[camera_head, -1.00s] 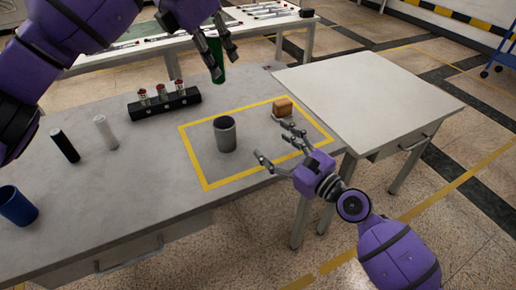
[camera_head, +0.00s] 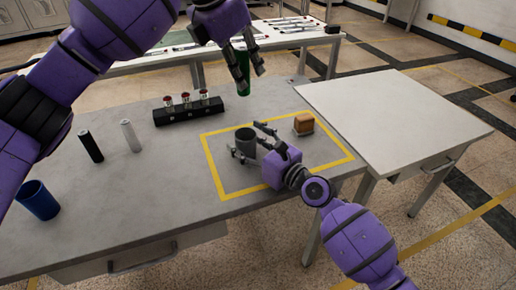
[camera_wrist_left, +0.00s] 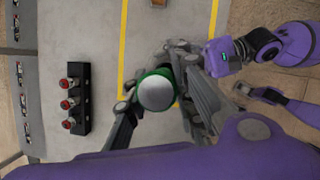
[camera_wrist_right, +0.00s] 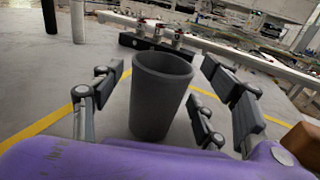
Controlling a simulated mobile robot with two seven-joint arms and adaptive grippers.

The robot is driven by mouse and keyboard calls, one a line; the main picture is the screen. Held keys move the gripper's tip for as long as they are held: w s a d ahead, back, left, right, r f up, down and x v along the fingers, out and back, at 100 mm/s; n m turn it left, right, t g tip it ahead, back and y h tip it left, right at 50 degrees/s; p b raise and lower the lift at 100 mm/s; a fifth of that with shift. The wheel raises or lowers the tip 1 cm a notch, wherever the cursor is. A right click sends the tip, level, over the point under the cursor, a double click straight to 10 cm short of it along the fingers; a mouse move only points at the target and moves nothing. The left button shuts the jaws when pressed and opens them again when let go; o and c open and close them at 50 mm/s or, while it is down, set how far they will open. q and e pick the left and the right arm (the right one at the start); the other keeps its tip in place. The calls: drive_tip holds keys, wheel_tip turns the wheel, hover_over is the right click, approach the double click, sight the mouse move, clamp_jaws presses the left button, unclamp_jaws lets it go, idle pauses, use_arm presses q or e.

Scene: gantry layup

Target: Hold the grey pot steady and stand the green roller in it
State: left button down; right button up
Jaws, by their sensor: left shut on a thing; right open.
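The grey pot (camera_head: 245,143) stands upright inside the yellow outline on the table. My right gripper (camera_head: 262,143) is open at the pot's right side. In the right wrist view the pot (camera_wrist_right: 158,92) sits between the spread fingers (camera_wrist_right: 160,108) of that gripper, with gaps on both sides. My left gripper (camera_head: 246,76) is shut on the green roller (camera_head: 243,82) and holds it above the table behind the pot. The left wrist view shows the roller's round pale end (camera_wrist_left: 156,93) between the fingers (camera_wrist_left: 155,112).
A black rack (camera_head: 188,111) with several red-topped items stands behind the outline. A brown block (camera_head: 303,124) sits at its right corner. Black (camera_head: 90,146) and white (camera_head: 131,136) rollers and a blue cup (camera_head: 38,200) stand to the left. A pale side table (camera_head: 395,110) is at right.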

drive_tip(key=shift+w+a, duration=0.25)
drive_tip(key=shift+w, duration=0.05)
drive_tip(key=shift+c, duration=0.4)
drive_tip(key=c, duration=1.2)
use_arm(q)
wheel_tip(320, 180, down, 12)
drive_tip(key=shift+f, duration=0.25)
idle(0.3)
drive_tip(key=c, duration=1.4)
unclamp_jaws()
drive_tip(key=v, duration=1.2)
